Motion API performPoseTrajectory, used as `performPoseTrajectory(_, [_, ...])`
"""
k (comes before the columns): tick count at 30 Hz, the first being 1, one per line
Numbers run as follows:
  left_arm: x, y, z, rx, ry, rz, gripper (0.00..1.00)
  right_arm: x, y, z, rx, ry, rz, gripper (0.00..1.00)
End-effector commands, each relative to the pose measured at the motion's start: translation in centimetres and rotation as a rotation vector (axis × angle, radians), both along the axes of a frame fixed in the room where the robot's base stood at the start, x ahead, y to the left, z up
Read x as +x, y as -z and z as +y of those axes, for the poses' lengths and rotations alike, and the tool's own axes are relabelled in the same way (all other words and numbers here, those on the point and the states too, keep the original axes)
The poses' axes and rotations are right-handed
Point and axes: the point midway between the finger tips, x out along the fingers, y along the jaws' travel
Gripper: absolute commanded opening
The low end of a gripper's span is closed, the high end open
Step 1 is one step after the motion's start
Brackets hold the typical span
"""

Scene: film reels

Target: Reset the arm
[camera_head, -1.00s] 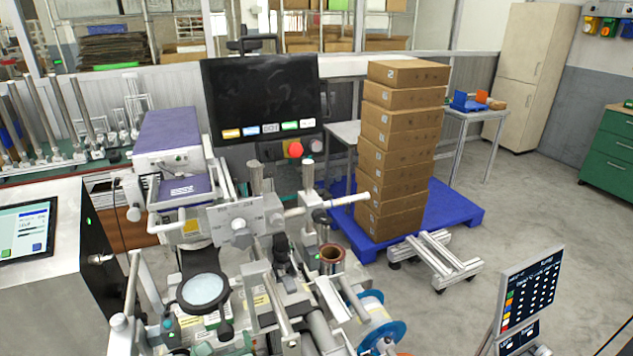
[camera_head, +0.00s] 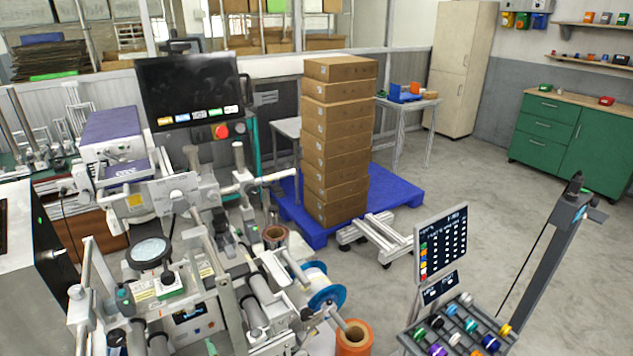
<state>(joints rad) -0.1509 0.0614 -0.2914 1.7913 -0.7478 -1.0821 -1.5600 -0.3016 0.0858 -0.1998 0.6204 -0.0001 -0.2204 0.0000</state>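Neither of my grippers shows in the head view, and I cannot make out either arm. The film machine (camera_head: 190,200), with white rollers and a round magnifier (camera_head: 151,252), fills the left and centre foreground. An orange reel (camera_head: 354,338) and a blue-rimmed reel (camera_head: 327,292) sit at its right side. A rack of several coloured spools (camera_head: 460,335) stands at the bottom right, below a dark chart panel (camera_head: 442,245).
A stack of cardboard boxes (camera_head: 336,140) stands on a blue pallet (camera_head: 405,193). A slanted dark post (camera_head: 545,250) rises at the right. Green cabinets (camera_head: 590,150) and a beige cupboard (camera_head: 460,75) stand at the back right. Open floor lies between.

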Motion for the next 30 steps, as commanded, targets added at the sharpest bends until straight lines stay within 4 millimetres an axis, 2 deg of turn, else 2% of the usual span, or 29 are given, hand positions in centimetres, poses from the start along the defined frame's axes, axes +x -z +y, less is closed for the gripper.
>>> performPoseTrajectory(5, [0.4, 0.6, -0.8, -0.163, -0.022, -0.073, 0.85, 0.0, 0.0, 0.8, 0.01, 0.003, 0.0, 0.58])
performPoseTrajectory(8, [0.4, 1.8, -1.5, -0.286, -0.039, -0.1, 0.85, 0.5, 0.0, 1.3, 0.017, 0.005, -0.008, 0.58])
performPoseTrajectory(10, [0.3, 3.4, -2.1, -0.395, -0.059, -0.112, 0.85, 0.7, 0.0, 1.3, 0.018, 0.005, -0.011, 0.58])
performPoseTrajectory(14, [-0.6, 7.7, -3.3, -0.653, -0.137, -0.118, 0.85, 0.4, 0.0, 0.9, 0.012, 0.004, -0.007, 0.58])
performPoseTrajectory(19, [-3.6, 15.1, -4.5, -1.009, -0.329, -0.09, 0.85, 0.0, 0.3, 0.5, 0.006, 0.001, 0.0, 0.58])
performPoseTrajectory(23, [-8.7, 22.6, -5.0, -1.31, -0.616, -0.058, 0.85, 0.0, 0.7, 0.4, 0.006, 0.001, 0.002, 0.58])
performPoseTrajectory(24, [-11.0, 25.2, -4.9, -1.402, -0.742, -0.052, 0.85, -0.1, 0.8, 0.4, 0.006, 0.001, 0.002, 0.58])
performPoseTrajectory(26, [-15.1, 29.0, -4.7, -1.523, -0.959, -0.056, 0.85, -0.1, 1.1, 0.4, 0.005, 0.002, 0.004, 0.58])
performPoseTrajectory(27, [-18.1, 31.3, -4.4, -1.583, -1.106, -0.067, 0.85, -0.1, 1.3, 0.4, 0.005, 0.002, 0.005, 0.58])
performPoseTrajectory(29, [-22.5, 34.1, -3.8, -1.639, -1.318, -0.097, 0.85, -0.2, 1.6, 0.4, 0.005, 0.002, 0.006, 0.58])
performPoseTrajectory(30, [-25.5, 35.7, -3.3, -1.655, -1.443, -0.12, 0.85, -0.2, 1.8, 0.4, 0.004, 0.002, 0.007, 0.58])
